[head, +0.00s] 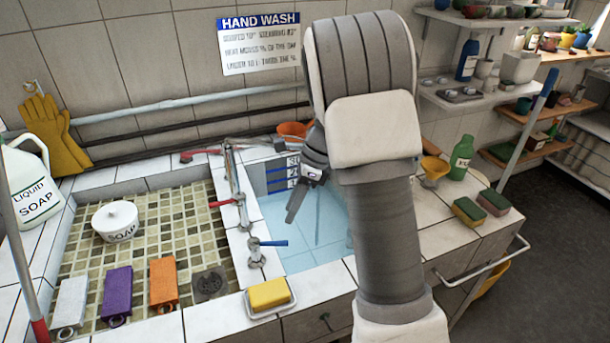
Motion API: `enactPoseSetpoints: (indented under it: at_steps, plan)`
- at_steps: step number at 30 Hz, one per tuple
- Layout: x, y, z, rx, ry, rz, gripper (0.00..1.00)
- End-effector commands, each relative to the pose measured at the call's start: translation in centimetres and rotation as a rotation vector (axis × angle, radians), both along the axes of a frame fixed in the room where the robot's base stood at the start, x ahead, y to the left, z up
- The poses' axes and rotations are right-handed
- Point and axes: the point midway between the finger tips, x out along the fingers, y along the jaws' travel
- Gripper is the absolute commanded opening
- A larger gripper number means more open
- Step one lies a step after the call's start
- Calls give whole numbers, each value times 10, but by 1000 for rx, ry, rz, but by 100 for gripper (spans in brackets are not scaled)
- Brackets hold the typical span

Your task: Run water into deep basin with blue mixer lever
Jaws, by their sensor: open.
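The mixer with the blue lever (272,243) stands at the front of the tiled divider, its lever pointing right over the deep basin (300,262). The basin is pale blue, with dark depth marks on its back wall. My gripper (298,205) hangs over the basin, behind and to the right of the blue lever and apart from it. It is open and empty; one dark finger shows clearly. A thin pale vertical streak shows beside it; I cannot tell whether it is running water. My arm hides the basin's right side.
A yellow sponge (268,294) lies on a dish at the front edge. The shallow tiled sink (170,215) is left, holding a soap pot (116,220). A green bottle (461,158) and sponges stand right.

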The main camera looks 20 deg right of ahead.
Motion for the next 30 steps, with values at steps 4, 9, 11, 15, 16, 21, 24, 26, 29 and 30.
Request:
enactPoseSetpoints:
  at_steps: [4,9,11,15,16,21,24,26,29,30]
  plan:
    - [3,-16,35,-2,-5,-1,47]
    - [5,-29,63,-1,-3,-1,47]
    - [6,-32,70,0,-2,-1,47]
    - [6,-36,79,0,-1,1,47]
    - [6,-37,80,0,-1,1,47]
    - [6,-37,81,0,0,1,47]
    - [6,-37,81,0,0,1,47]
    - [6,-37,81,0,0,1,47]
    - [6,-37,80,0,0,1,47]
    - [6,-37,80,0,0,1,47]
